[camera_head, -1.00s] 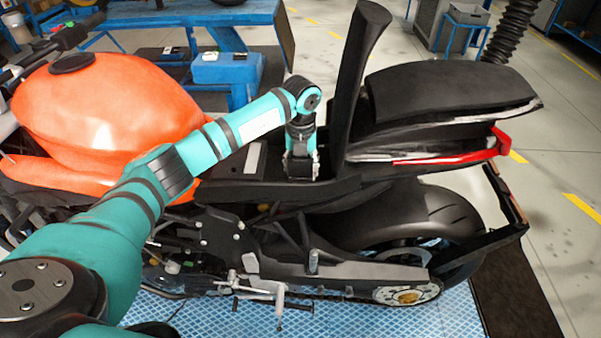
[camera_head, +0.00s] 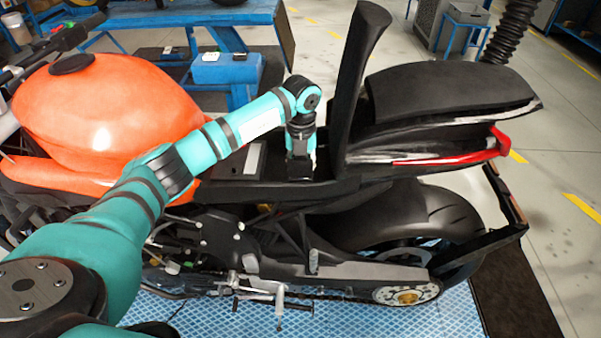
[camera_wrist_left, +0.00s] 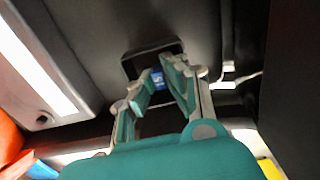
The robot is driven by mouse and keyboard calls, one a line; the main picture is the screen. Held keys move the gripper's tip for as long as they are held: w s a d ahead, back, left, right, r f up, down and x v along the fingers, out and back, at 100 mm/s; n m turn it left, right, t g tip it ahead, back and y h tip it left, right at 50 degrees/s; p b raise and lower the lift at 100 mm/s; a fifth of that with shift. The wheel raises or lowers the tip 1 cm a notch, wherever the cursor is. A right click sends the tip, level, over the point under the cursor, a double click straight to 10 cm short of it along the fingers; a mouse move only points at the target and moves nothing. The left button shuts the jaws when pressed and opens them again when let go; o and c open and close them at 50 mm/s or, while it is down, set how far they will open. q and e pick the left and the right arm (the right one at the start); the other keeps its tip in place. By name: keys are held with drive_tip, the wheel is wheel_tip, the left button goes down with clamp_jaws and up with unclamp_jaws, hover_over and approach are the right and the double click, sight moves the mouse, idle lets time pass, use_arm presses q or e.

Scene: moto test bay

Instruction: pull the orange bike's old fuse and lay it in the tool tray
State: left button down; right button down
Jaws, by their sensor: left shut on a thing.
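The orange bike (camera_head: 105,110) stands side-on in the head view, with its seat raised. My left gripper (camera_head: 300,172) points down into the open bay under the seat, and its tips are hard to see there. In the left wrist view, my left gripper (camera_wrist_left: 160,84) is shut on a small blue fuse (camera_wrist_left: 157,77). The fuse is at the mouth of a dark rectangular socket (camera_wrist_left: 150,55); I cannot tell whether it is still seated. My right gripper is not in view. I cannot make out the tool tray for certain.
A blue box (camera_head: 226,68) sits behind the bike, near a blue workbench (camera_head: 225,14). Open floor lies to the right.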

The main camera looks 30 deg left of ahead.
use_arm(q)
drive_tip(key=shift+r+p, duration=0.55)
drive_tip(key=shift+r, duration=0.45)
drive_tip(key=shift+r+p, duration=1.2)
drive_tip(key=shift+r, duration=0.65)
drive_tip(key=shift+r, duration=0.1)
